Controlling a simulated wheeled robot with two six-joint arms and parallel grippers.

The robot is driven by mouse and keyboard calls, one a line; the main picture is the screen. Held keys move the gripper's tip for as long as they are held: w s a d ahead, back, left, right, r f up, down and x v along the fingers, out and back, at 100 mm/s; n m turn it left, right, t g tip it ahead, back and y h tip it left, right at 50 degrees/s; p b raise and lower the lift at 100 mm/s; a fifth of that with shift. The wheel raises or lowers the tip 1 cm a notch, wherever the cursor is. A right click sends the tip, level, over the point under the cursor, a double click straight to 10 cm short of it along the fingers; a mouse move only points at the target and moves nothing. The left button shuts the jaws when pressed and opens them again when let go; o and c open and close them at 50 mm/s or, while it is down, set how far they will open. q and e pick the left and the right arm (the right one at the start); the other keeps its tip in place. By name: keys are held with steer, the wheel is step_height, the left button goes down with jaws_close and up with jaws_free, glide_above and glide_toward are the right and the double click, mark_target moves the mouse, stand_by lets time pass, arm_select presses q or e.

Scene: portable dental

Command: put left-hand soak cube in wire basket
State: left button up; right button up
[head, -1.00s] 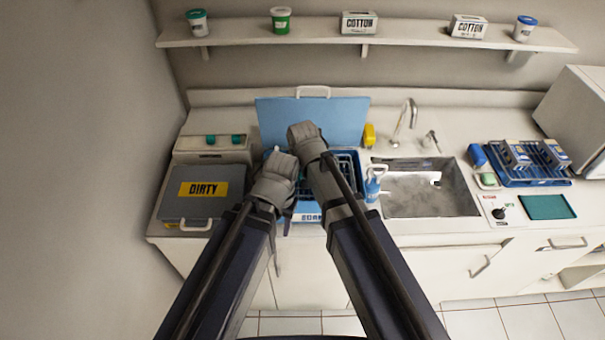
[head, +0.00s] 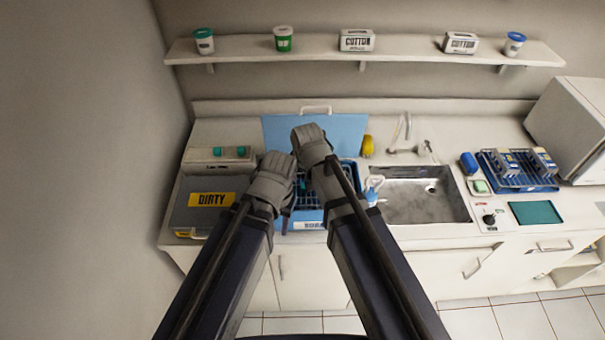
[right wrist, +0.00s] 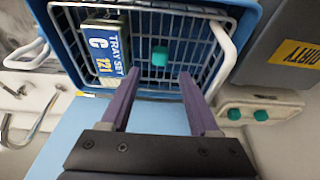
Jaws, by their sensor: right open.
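The wire basket (right wrist: 203,68) sits in the blue tub (right wrist: 248,14) in the right wrist view. A teal cube (right wrist: 160,56) shows against the basket mesh, just beyond and between my right fingertips; I cannot tell whether it touches the mesh. A box marked TRAY SET C (right wrist: 103,53) is in the basket at left. My right gripper (right wrist: 159,74) is open, with nothing between its fingers. In the head view both hands are over the tub (head: 310,224). My left gripper (head: 287,215) points down at its left side; its jaws are not clear. The arms hide much of the basket.
A light blue lid (head: 345,132) stands behind the tub. A grey DIRTY box (head: 190,212) is close at left. A spray bottle (head: 372,186) and the sink (head: 420,200) are at right. A blue rack (head: 515,180) stands farther right.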

steer(key=p+v, duration=0.4)
steer(key=v, duration=0.1)
arm_select(q)
steer(key=r, duration=0.3)
steer(key=a+r, duration=0.1)
steer(key=shift+s+r, duration=0.3)
steer(key=shift+r, duration=0.1)
arm_select(e)
steer(key=s+d+n+g+h, duration=0.1)
steer(key=s+d+n+g, duration=0.1)
steer(key=s, duration=1.2)
steer(key=shift+s+d+f+n+g, duration=0.3)
steer(key=shift+s+f+n+g, duration=0.1)
steer(key=shift+n+g, duration=0.45)
arm_select(q)
steer(key=shift+s, duration=0.1)
